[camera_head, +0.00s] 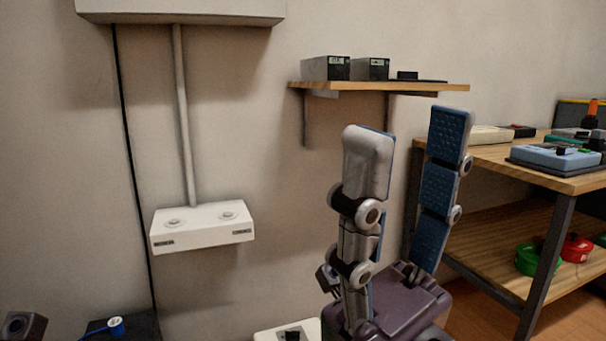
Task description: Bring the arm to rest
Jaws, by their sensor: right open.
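My right gripper (410,135) stands in the lower middle-right of the head view, with its fingers pointing up. Its two jointed fingers, grey outside with blue pads inside, are wide apart and nothing is between them. It is in front of the wall, below and right of the wooden wall shelf and left of the workbench. Its dark purple palm shows at the bottom. A small dark part at the bottom left corner may belong to my left arm, but no left gripper can be made out.
A white wall box (203,228) hangs at the left on a conduit. A wooden shelf (440,86) holds small dark boxes. A workbench (500,160) at the right carries a blue device (555,156), with red and green spools below. A white box (290,331) sits at the bottom.

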